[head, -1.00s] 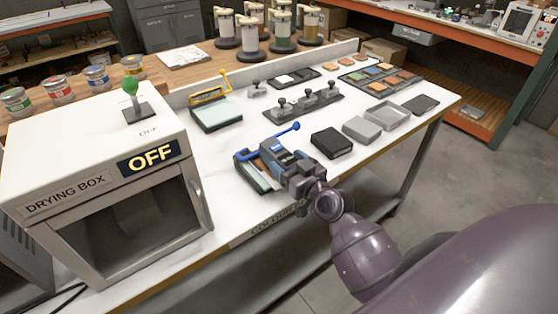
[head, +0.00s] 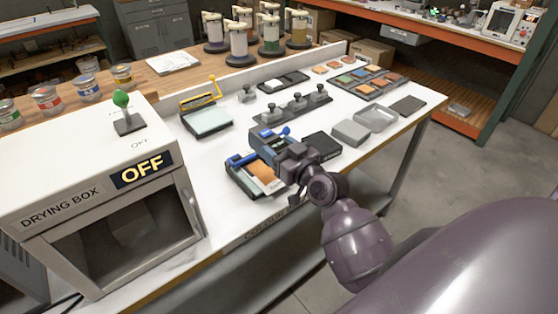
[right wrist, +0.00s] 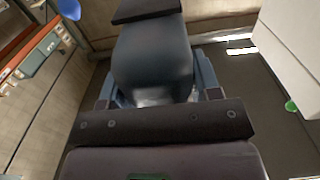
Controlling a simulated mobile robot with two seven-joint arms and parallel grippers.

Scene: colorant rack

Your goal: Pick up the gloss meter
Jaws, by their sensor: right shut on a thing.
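The gloss meter (head: 262,143) is a blue-grey block with a small dark screen. My right gripper (head: 288,158) is shut on it and holds it over the right part of a blue-clamped tray (head: 240,187). The tray bears an orange and white card (head: 262,172). In the right wrist view the meter (right wrist: 152,62) is a large dark blue-grey body between the fingers (right wrist: 155,92). The meter's underside is hidden, so I cannot tell the exact gap below it. My left gripper is not in view.
The drying box (head: 120,215), marked OFF, stands at the left. A black block (head: 322,146) and grey box (head: 351,132) lie just right of the meter. A yellow-handled tray (head: 207,120) and weights rack (head: 292,110) are behind. The white table's near edge is close.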

